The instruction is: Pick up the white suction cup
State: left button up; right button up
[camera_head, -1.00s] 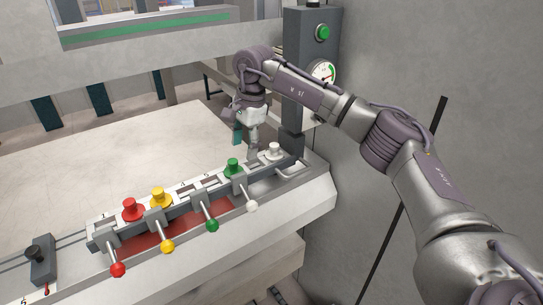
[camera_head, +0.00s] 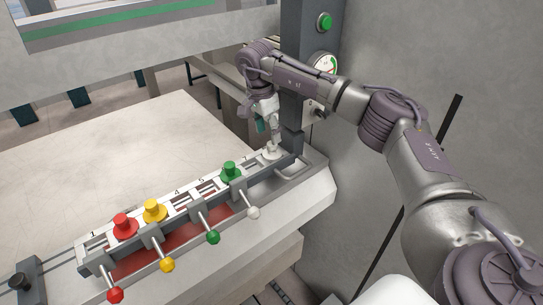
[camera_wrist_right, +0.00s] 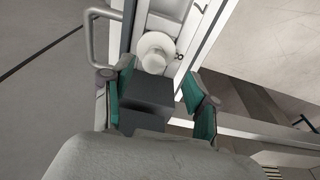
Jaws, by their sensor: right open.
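The white suction cup (camera_head: 271,153) stands upright in the rack (camera_head: 191,200), at the right end of the row of coloured cups. My right gripper (camera_head: 274,138) is open and points down just above and behind the cup, partly covering it. In the right wrist view the white cup (camera_wrist_right: 155,50) shows as a round piece just beyond the open teal fingers (camera_wrist_right: 158,72). Whether a finger touches the cup I cannot tell. My left gripper is in neither view.
Red (camera_head: 124,226), yellow (camera_head: 155,210) and green (camera_head: 230,172) cups stand in the same rack. A grey post (camera_head: 300,75) with a green button rises close behind. The table (camera_head: 100,170) is bare.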

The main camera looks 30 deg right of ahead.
aim_at(272, 153)
jog(key=shift+s+d+f+p, duration=0.25)
jog(key=shift+s+f+p, duration=0.1)
jog(key=shift+f+p, duration=0.4)
jog(key=shift+d+f+p, duration=0.25)
jog(key=shift+f+p, duration=0.25)
jog(key=shift+f, duration=0.7)
jog(key=shift+d+f, duration=0.1)
jog(key=shift+f, duration=0.25)
jog(key=shift+w+f, duration=0.1)
jog(key=shift+f, duration=0.1)
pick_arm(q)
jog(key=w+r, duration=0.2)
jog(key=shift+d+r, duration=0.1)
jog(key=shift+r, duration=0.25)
pick_arm(e)
jog(key=shift+r, duration=0.1)
grip_shut()
